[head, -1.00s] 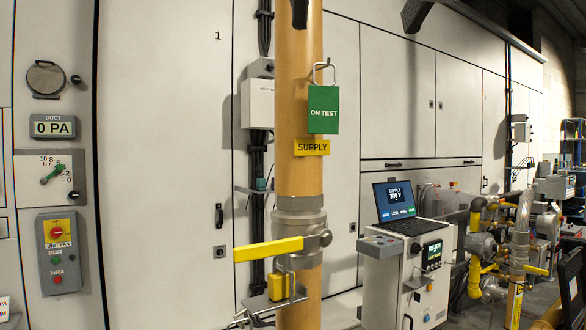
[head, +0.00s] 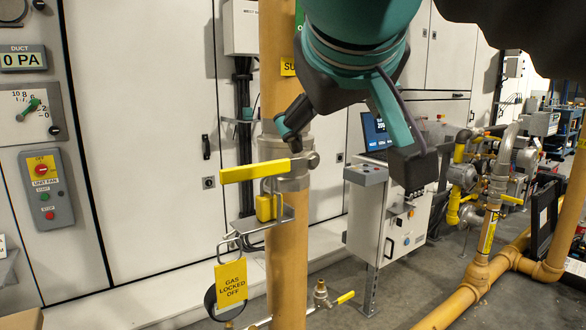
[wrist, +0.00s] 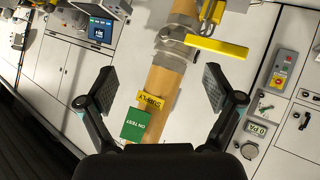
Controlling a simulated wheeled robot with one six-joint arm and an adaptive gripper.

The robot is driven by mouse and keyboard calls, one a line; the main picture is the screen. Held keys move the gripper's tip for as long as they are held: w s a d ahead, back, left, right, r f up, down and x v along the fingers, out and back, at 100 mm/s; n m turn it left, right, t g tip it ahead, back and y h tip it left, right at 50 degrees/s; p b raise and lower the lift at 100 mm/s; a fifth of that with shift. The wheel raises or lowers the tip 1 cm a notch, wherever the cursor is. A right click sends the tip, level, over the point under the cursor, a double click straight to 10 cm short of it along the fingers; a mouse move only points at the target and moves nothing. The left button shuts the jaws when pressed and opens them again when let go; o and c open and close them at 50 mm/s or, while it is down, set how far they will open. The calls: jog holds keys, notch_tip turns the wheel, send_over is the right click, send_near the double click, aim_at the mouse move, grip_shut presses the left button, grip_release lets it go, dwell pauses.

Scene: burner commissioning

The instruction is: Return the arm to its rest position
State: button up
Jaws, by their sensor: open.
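My gripper (head: 345,142) hangs down from the top of the head view, in front of the yellow supply pipe (head: 287,268). Its two fingers are spread wide with nothing between them. In the wrist view my gripper (wrist: 160,90) is also open, with the pipe (wrist: 168,70) and the green ON TEST tag (wrist: 135,124) seen between the fingers. The pipe's yellow valve handle (head: 240,172) points left across the pipe. A yellow padlock (head: 265,207) hangs below the handle. My arm hides most of the green tag in the head view.
A yellow GAS LOCKED OFF tag (head: 231,284) hangs low left of the pipe. Yellow floor piping (head: 470,290) runs at right. A fan switch box (head: 46,187) is on the left wall.

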jog(key=s+d+f+m+g, duration=0.1)
jog(key=d+f+g, duration=0.1)
jog(key=f, duration=1.1)
jog(key=s+d+f+m+g, duration=0.2)
jog(key=d+f, duration=0.3)
jog(key=f, duration=0.8)
jog(key=s+d+f+m+g, duration=0.1)
jog(key=d+f, duration=0.3)
jog(key=f, duration=0.9)
jog(key=shift+s+m+g+y, duration=0.3)
jog(key=shift+s+g, duration=0.05)
jog(key=shift+g, duration=0.05)
dwell(0.6)
